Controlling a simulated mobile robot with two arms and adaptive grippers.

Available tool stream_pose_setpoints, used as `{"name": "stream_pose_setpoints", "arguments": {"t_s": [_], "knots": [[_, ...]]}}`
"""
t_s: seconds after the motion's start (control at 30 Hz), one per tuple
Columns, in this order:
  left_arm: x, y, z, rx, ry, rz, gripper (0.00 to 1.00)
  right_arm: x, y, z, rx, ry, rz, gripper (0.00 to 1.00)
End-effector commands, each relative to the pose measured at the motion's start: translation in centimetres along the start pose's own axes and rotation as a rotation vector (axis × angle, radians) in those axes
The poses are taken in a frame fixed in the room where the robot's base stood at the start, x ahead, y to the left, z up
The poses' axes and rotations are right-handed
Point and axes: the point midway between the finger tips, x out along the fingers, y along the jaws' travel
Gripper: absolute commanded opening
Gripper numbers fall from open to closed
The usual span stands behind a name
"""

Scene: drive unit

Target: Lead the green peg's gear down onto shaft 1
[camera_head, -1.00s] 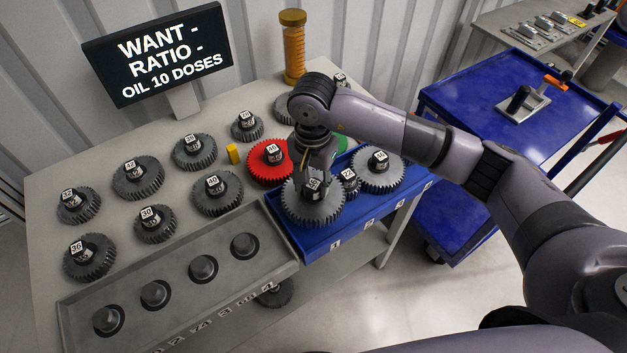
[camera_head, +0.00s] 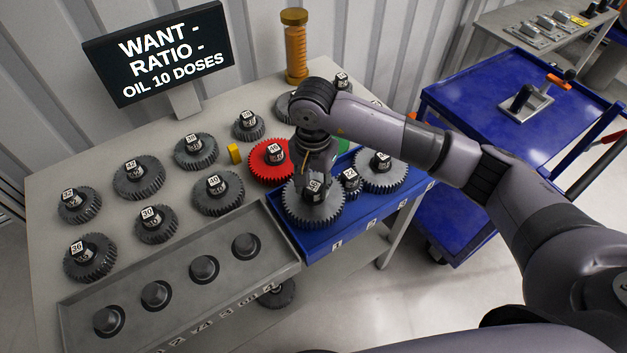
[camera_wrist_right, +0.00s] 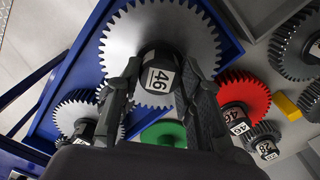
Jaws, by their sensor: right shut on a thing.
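My right gripper (camera_head: 314,180) points down and is shut on the dark hub, labelled 46, of a large grey gear (camera_head: 328,214). In the right wrist view, both fingers (camera_wrist_right: 160,68) flank the hub of this gear (camera_wrist_right: 124,36). The gear lies level at the left end of the blue unit (camera_head: 318,248), by its front mark 1. It hides shaft 1, so I cannot tell whether it is fully seated. The green peg's disc (camera_head: 343,146) shows partly behind my gripper, and in the right wrist view (camera_wrist_right: 165,132) it looks bare. My left gripper is out of view.
A small gear (camera_head: 349,183) and a large gear (camera_head: 378,178) stand on the blue unit right of the held one. A red gear (camera_head: 267,165) is close behind. Left are several grey gears and a grey tray (camera_head: 200,315) with short posts. A blue cart (camera_head: 480,120) stands right.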

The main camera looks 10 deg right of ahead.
Motion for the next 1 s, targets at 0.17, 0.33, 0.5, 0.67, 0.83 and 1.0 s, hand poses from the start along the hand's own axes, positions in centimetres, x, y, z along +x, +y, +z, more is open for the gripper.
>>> {"name": "stream_pose_setpoints", "arguments": {"t_s": [0.17, 0.33, 0.5, 0.67, 0.83, 1.0], "knots": [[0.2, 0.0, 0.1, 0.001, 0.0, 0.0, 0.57, 0.3, -0.1, -0.1, 0.0, 0.002, -0.006, 0.0], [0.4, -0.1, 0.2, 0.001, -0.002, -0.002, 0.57, 0.8, -0.1, -0.1, -0.001, 0.002, -0.005, 0.0], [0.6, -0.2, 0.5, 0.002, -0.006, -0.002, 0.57, 1.3, -0.1, 0.0, -0.001, 0.002, -0.005, 0.0], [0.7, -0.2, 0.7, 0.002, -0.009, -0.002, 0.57, 1.8, -0.1, 0.0, -0.001, 0.002, -0.006, 0.0], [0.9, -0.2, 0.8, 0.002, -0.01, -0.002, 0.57, 2.2, -0.2, -0.1, -0.001, 0.002, -0.006, 0.0], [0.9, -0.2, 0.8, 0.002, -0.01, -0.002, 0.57, 2.4, -0.2, -0.1, -0.001, 0.003, -0.006, 0.0]]}}
